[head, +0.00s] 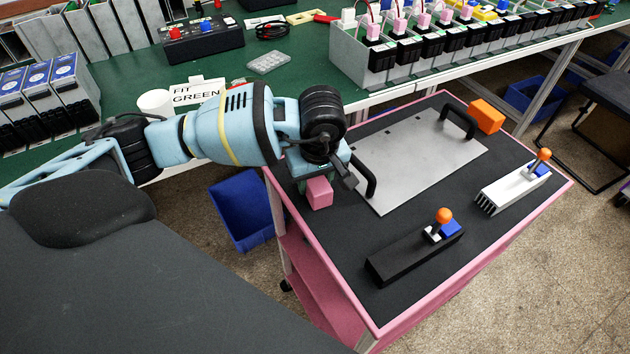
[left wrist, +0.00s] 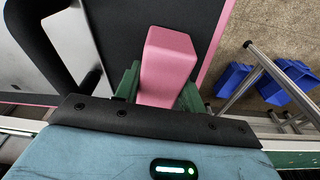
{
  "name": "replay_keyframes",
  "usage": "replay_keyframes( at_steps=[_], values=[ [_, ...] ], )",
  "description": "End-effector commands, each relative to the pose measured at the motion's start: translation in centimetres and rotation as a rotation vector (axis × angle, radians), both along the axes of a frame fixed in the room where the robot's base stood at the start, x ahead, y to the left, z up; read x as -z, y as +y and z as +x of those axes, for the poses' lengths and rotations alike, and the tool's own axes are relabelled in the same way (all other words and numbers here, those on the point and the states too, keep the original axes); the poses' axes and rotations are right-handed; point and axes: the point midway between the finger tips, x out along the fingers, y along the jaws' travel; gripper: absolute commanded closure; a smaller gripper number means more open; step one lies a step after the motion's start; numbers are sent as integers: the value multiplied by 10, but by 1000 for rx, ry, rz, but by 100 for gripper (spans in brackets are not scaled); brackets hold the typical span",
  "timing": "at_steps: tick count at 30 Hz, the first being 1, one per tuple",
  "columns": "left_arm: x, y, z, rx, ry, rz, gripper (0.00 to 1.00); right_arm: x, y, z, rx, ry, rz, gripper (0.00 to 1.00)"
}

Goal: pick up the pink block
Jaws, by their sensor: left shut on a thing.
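The pink block (head: 319,192) is at the left edge of the dark top of the pink cart (head: 412,290), under my left gripper. In the left wrist view the pink block (left wrist: 167,62) stands between the green fingers of my left gripper (left wrist: 160,88), which is shut on it. In the head view my left gripper (head: 318,178) comes down from the left and partly hides the block. Whether the block touches the cart top is hard to tell. My right gripper does not show.
A metal plate (head: 425,160) with two black handles lies right beside the left gripper. An orange block (head: 486,116), a black joystick box (head: 400,262) and a white joystick box (head: 510,190) are on the cart. A green workbench (head: 290,88) runs behind. A blue bin (head: 240,205) stands on the floor.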

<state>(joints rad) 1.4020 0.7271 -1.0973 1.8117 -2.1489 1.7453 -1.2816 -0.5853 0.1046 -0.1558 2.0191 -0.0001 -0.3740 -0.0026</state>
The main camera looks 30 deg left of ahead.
Motion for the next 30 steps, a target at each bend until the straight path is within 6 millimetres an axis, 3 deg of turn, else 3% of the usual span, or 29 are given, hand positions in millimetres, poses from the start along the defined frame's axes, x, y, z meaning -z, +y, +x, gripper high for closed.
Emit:
replay_keyframes(
  at_steps=[7,12,30],
  values=[
    [-16,0,1,0,-4,0,85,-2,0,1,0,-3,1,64],
    [-43,-1,-1,3,-4,-1,85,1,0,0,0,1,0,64],
    [-51,-16,-126,4,0,0,85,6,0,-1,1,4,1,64]
  ],
)
